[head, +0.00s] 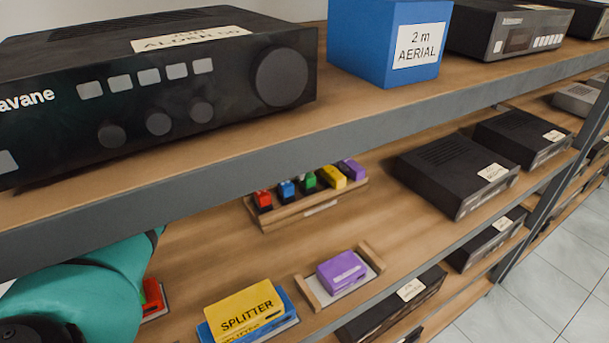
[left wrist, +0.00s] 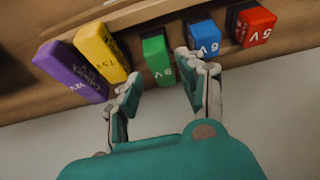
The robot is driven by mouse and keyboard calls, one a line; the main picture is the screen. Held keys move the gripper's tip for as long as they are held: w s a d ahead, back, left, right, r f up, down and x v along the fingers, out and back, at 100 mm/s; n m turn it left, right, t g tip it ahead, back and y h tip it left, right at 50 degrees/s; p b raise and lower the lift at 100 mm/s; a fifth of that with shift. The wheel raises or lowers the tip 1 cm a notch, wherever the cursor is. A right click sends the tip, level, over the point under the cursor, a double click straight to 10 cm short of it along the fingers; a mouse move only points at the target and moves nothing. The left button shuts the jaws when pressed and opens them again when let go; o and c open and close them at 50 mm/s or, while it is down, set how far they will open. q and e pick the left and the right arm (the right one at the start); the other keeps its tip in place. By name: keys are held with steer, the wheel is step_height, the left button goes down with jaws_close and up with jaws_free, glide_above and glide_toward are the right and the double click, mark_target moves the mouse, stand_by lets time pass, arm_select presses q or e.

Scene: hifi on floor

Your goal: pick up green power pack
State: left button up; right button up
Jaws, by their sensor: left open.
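The green power pack (left wrist: 157,60) stands in a wooden rack, between a yellow pack (left wrist: 101,52) and a blue pack (left wrist: 204,38). In the head view the green pack (head: 310,181) is small, in the rack on the middle shelf. My left gripper (left wrist: 158,72) is open in the left wrist view. Its fingertips are at either side of the green pack's near end, one close to the blue pack. I cannot tell whether they touch. In the head view only my teal left arm shows, at the lower left. My right gripper is not in view.
A purple pack (left wrist: 70,72) and a red pack (left wrist: 255,25) stand at the rack's ends. The upper shelf's grey edge (head: 300,138) runs above the rack. A yellow splitter box (head: 243,307) and a purple box (head: 341,271) sit nearer the shelf front.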

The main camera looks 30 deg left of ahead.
mark_target(307, 173)
arm_select(q)
steer(key=x, duration=0.4)
steer(key=shift+f+p, duration=0.25)
steer(key=shift+p, duration=0.05)
steer(key=shift+f, duration=0.2)
steer(key=shift+c, duration=0.2)
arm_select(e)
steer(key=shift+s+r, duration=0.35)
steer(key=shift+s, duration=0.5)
arm_select(q)
steer(key=c, duration=0.7)
steer(key=shift+c, duration=0.4)
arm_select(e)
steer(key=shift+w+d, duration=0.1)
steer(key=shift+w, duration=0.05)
arm_select(q)
steer(key=shift+r, duration=0.1)
